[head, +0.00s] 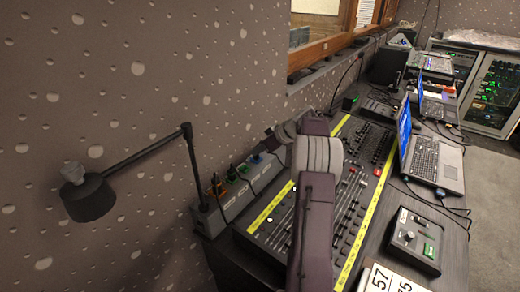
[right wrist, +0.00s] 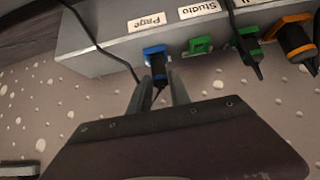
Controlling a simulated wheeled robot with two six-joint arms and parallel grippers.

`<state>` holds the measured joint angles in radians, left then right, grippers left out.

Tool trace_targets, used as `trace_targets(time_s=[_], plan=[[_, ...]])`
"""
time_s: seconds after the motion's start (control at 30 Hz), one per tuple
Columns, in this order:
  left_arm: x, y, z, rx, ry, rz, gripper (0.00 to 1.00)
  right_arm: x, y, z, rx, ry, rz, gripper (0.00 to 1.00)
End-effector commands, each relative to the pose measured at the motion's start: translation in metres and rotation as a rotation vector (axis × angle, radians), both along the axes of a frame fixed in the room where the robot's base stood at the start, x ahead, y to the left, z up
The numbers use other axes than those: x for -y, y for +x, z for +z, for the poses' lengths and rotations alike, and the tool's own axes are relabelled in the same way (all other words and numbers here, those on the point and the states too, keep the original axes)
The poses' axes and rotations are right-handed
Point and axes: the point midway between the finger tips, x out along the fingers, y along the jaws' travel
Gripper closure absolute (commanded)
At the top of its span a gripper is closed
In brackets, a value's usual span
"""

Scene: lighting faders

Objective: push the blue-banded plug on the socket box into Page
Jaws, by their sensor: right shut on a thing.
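The grey socket box (head: 238,204) stands against the wall, left of the mixing desk; the right wrist view shows its labelled face (right wrist: 100,45). The blue Page socket (right wrist: 154,51) is beside the "Page" label (right wrist: 147,22). My right gripper (right wrist: 160,80) is shut on the blue-banded plug (right wrist: 158,73), a dark body in line with the Page socket. The plug's front is at the socket's opening; I cannot tell how deep it sits. Its blue band is hard to tell from the blue socket. My left gripper is not in view.
The green Studio socket (right wrist: 200,45) looks empty. A green-banded plug (right wrist: 249,44) and an orange-banded plug (right wrist: 296,40) sit further along the box, with dark cables close by. A black lamp (head: 90,197) juts out at left. A laptop (head: 432,160) stands at right.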

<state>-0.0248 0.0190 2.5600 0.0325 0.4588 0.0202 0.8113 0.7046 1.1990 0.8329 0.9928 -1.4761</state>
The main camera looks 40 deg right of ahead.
Motion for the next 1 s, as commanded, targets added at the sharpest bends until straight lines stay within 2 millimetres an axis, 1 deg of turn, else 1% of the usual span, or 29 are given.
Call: trace_targets(time_s=[0.13, 0.17, 0.2, 0.23, 0.27, 0.53, 0.6, 0.67, 0.9, 1.0], plan=[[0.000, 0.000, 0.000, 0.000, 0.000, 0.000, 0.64, 0.000, 0.000, 0.000, 0.000, 0.000, 0.000, 1.00], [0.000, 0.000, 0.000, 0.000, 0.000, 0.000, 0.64, 0.000, 0.000, 0.000, 0.000, 0.000, 0.000, 0.74], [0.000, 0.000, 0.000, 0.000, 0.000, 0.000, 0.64, 0.000, 0.000, 0.000, 0.000, 0.000, 0.000, 0.62], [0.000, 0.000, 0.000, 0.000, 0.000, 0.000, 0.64, 0.000, 0.000, 0.000, 0.000, 0.000, 0.000, 0.54], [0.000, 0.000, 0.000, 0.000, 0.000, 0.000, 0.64, 0.000, 0.000, 0.000, 0.000, 0.000, 0.000, 0.51], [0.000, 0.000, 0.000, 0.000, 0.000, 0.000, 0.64, 0.000, 0.000, 0.000, 0.000, 0.000, 0.000, 0.51], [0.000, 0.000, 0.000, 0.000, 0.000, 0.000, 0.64, 0.001, -0.003, 0.003, 0.000, -0.001, -0.001, 0.51], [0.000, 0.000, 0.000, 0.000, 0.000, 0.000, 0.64, 0.003, -0.009, 0.009, 0.000, -0.001, -0.002, 0.51], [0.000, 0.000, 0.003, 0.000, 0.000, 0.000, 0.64, 0.013, -0.045, 0.048, 0.001, -0.001, -0.003, 0.51], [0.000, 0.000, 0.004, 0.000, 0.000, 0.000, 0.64, 0.016, -0.055, 0.058, 0.001, 0.000, -0.002, 0.51]])
